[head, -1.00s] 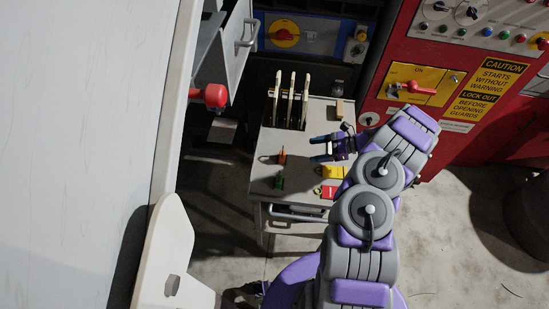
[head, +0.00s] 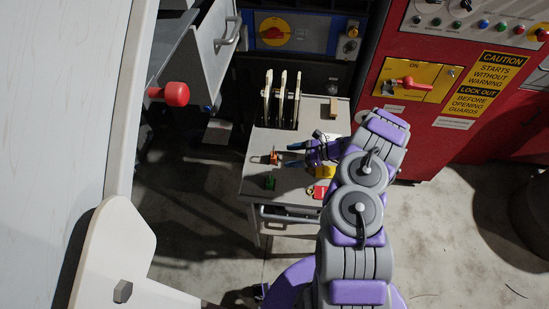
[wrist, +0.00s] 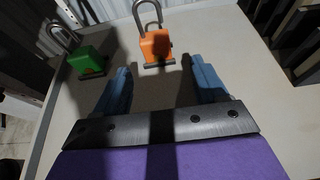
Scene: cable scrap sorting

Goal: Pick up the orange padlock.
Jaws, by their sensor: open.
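The orange padlock (wrist: 156,46) lies on the grey cart top just ahead of my gripper in the wrist view, its metal shackle pointing away. In the head view the orange padlock (head: 274,157) is on the left part of the cart. My gripper (wrist: 158,78) is open, with its two blue fingers apart and nothing between them. The padlock is just beyond the fingertips, roughly centred between them. In the head view my gripper (head: 289,155) reaches in from the right, fingers pointing left at the padlock.
A green padlock (wrist: 87,60) stands left of the orange one. Yellow (head: 326,172) and red (head: 319,192) padlocks sit nearer the cart's front. Upright pale holders (head: 283,95) stand at the back of the cart (head: 236,190). A red control cabinet (head: 440,85) stands to the right.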

